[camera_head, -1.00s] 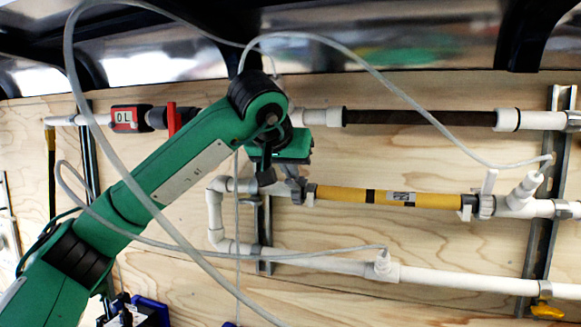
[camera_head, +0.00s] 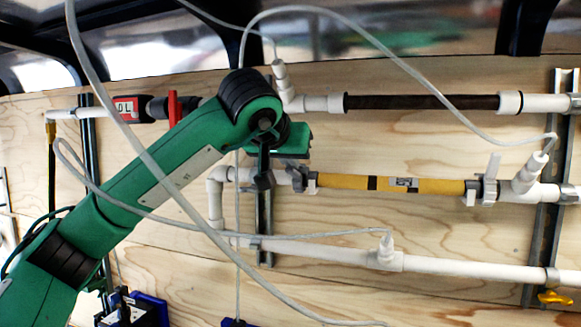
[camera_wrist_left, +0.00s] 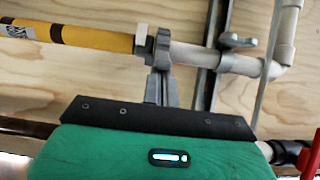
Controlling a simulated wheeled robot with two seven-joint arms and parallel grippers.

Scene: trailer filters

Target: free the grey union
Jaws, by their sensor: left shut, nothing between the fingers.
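A yellow filter (camera_head: 345,182) lies level in the middle white pipe line, with a grey union at each end. The left grey union (camera_head: 298,179) is beside my left gripper; the right grey union (camera_head: 489,190) has a pale tab pointing up. In the left wrist view, which is turned over, the left grey union (camera_wrist_left: 163,47) sits between the yellow filter (camera_wrist_left: 85,35) and white pipe. My left gripper (camera_wrist_left: 160,78) is shut and empty, its fingertips right at this union; I cannot tell whether they touch. The arm partly hides the gripper in the head view. My right gripper is not in view.
A brown filter (camera_head: 420,102) and a red-handled valve (camera_head: 173,107) sit in the upper line. A lower white pipe (camera_head: 460,270) runs below. Thin grey hoses (camera_head: 345,235) loop across the arm and panel. A metal strut (camera_head: 265,222) stands behind the left union.

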